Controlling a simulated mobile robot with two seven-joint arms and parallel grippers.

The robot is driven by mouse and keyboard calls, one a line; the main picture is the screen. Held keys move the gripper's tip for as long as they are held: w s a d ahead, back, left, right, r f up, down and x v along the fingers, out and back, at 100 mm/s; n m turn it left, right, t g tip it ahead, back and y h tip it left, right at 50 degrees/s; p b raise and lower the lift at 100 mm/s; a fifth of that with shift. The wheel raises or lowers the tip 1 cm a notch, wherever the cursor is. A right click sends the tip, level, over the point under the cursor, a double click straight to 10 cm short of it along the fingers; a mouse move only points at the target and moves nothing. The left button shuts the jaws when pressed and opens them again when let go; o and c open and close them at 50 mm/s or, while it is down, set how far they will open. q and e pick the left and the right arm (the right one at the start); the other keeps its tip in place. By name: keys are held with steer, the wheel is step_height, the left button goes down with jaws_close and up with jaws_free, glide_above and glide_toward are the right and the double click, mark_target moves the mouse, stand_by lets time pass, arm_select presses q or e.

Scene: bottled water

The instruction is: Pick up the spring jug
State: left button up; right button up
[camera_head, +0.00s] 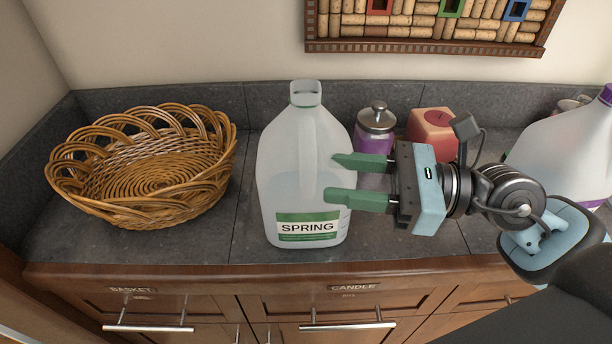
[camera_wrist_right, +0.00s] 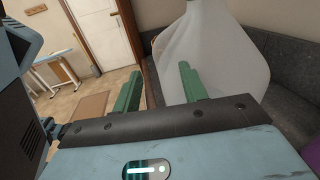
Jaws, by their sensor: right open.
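The spring jug (camera_head: 285,185) is a translucent white plastic jug with a green and white SPRING label. It stands upright on the grey counter, in the middle of the head view. My right gripper (camera_head: 338,178) comes in from the right with its green fingers open and pointing left. Its fingertips overlap the jug's right side in the head view; I cannot tell whether they touch it. In the right wrist view the jug (camera_wrist_right: 212,55) is beyond the open fingers (camera_wrist_right: 158,88), mostly to the right of them. My left gripper is not in view.
A wicker basket (camera_head: 150,165) sits left of the jug. A lidded glass jar (camera_head: 376,122) and a red candle (camera_head: 433,127) stand behind my right gripper. Another jug (camera_head: 565,145) with a purple cap is at far right. The counter's front edge is close to the jug.

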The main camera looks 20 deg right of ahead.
mark_target(308, 174)
steer(key=p+x, duration=0.1)
steer(key=x, duration=0.3)
steer(key=shift+w+p, duration=0.3)
steer(key=shift+p, duration=0.1)
steer(key=shift+w+a, duration=0.15)
steer(key=shift+a, duration=0.1)
steer(key=shift+w+a+f, duration=0.1)
steer(key=shift+a+f, duration=0.05)
steer(key=shift+a, duration=0.1)
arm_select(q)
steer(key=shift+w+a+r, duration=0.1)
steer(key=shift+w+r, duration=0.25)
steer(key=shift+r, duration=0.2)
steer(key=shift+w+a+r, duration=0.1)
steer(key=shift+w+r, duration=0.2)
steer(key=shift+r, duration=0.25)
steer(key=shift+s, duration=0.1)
arm_select(e)
steer(key=shift+c, duration=0.2)
